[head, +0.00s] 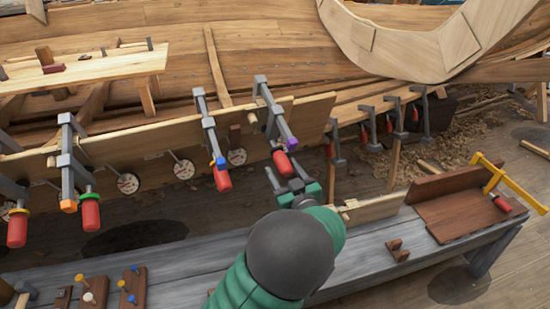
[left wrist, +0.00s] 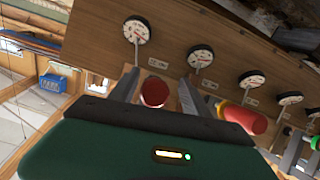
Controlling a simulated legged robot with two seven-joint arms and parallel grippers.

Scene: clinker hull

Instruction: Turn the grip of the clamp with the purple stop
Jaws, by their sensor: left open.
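The clamp with the purple stop (head: 292,143) hangs on the upright plank, its red grip (head: 282,163) pointing down. My left gripper (head: 285,173) is open at the lower end of this grip. In the left wrist view the round end of the red grip (left wrist: 154,92) shows between the two fingers of my left gripper (left wrist: 156,90), with a gap on each side. The purple stop is hidden in that view. My right gripper is not in view.
A clamp with a blue stop and red grip (head: 222,179) hangs just left. More clamps hang far left, one with an orange stop (head: 68,206). Round dials (head: 184,169) line the plank.

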